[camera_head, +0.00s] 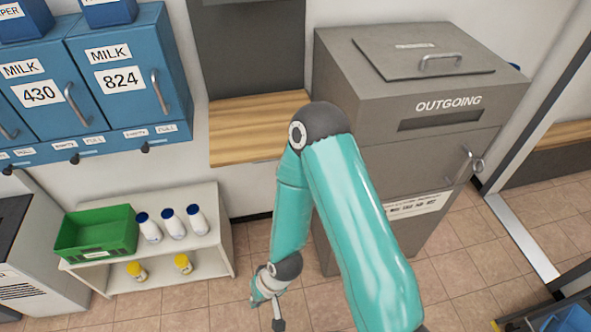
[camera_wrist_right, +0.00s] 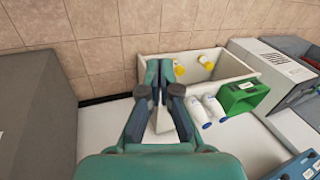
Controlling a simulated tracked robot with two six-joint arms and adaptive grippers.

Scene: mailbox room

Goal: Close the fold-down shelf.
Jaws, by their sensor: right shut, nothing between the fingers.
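The fold-down shelf (camera_head: 245,140) is a wooden board below a dark grey wall panel in the head view. It is down, sticking out from the wall between the blue milk lockers and the grey outgoing box. My teal right arm crosses in front of its right end. My right gripper (camera_head: 278,324) hangs low near the bottom edge, below the shelf and apart from it. The right wrist view shows its fingers (camera_wrist_right: 159,70) together and empty. I cannot make out the shelf in that view. My left gripper is not in view.
The grey outgoing box (camera_head: 338,62) stands right of the shelf. Blue lockers (camera_head: 175,70) hang at the left. Below them, a low white rack (camera_head: 215,225) holds a green crate (camera_head: 125,240) and several bottles. Tiled floor (camera_head: 160,307) is open in front.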

